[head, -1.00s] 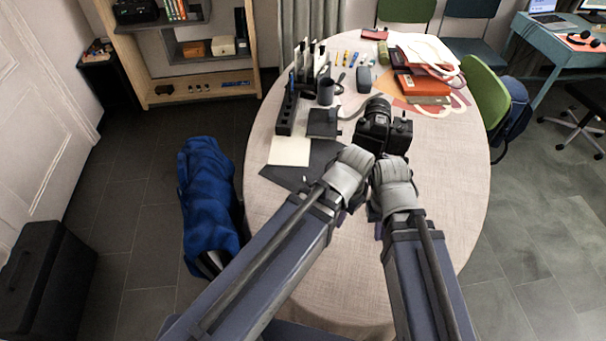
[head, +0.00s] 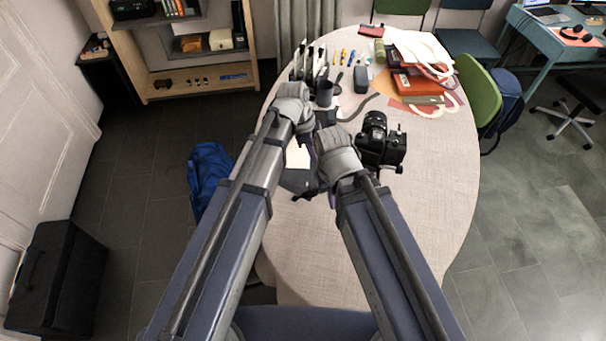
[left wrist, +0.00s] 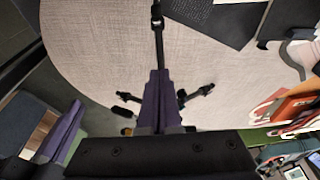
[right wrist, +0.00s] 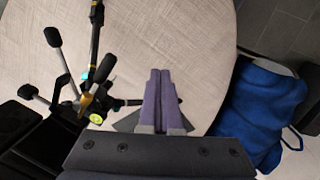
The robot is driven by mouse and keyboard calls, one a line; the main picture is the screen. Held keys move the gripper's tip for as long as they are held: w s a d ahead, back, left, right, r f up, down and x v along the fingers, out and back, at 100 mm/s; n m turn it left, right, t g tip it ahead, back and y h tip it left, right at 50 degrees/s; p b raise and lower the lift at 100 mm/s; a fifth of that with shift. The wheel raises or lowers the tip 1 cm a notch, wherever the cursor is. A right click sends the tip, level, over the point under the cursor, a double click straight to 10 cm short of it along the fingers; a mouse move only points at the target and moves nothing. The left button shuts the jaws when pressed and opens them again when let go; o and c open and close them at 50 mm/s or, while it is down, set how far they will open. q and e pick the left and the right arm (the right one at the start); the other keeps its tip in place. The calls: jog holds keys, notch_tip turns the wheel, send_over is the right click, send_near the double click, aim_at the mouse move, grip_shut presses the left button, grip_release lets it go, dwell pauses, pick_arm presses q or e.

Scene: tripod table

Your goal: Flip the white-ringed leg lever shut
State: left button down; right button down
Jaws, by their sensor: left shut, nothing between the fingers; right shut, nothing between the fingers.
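A black tripod shows in the right wrist view, with its hub and yellow part (right wrist: 88,101), several knobbed handles and a dark leg (right wrist: 96,35) running upward. A dark leg (left wrist: 158,45) also shows in the left wrist view, ahead of the fingers. I cannot make out the white-ringed lever for certain. My left gripper (left wrist: 160,72) is shut and empty; it also shows in the head view (head: 304,136), over the table's left part. My right gripper (right wrist: 160,72) is shut and empty, lower and right of the left one. The arms hide most of the tripod in the head view.
The pale table (head: 425,200) is bare at the front right. A black camera (head: 381,143) stands right of my right gripper. Red folders (head: 415,84) and a dark cup (head: 324,93) lie farther back. A blue bag (head: 207,178) is on the floor at left.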

aim_at(306, 182)
pick_arm(q)
jog(key=shift+f, duration=0.1)
jog(key=b+x, duration=1)
jog(key=shift+f+b, duration=0.3)
jog(key=shift+f, duration=0.1)
jog(key=a, duration=0.1)
jog(key=a+f+b, duration=0.1)
jog(key=a, duration=0.1)
jog(key=shift+a, duration=0.25)
jog(key=shift+a+f+h+b, duration=0.15)
jog(key=shift+a+h+b, duration=0.35)
jog(key=shift+h, duration=0.2)
